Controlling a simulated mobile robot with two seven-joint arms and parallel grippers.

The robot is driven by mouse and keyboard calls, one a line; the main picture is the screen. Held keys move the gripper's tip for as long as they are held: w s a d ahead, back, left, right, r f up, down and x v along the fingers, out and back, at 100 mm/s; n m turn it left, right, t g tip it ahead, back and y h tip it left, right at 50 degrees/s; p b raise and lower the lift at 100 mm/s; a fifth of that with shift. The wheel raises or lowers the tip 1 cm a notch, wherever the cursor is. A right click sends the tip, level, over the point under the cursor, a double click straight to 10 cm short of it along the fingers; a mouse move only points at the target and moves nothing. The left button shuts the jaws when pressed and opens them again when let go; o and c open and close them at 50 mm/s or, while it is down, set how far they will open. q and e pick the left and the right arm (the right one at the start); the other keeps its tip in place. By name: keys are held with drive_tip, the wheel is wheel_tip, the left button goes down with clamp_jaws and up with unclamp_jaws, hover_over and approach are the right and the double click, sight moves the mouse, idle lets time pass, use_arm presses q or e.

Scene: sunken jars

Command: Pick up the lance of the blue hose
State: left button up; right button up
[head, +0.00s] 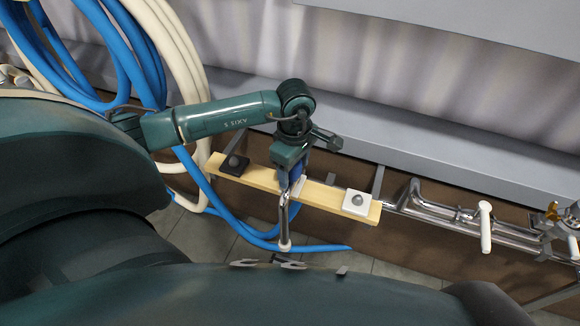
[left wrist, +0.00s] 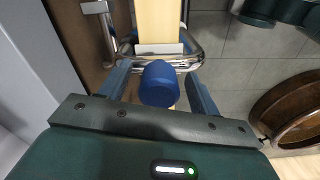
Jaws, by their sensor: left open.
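The lance (head: 284,218) of the blue hose hangs upright at the wooden board, a shiny metal tube with a pale lower end. Its blue top end (left wrist: 160,84) shows in the left wrist view. My left gripper (head: 291,172) points down over the board's middle, at the lance's top. In the left wrist view my left gripper (left wrist: 158,72) is open, with the blue end between its fingers; contact with either finger cannot be told. The blue hose (head: 228,218) runs below the board and loops up at the left. My right gripper is not in view.
The wooden board (head: 322,197) carries a black knobbed block (head: 234,164) and a white knobbed block (head: 357,202). Metal pipework (head: 440,212) with a white handle (head: 486,227) runs right. Cream hose coils (head: 180,60) hang at left. A brown round vessel (left wrist: 290,110) stands right in the wrist view.

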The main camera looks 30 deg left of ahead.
use_arm(q)
drive_tip(key=shift+r, duration=0.1)
drive_tip(key=c, duration=1.2)
drive_tip(key=shift+o, duration=0.2)
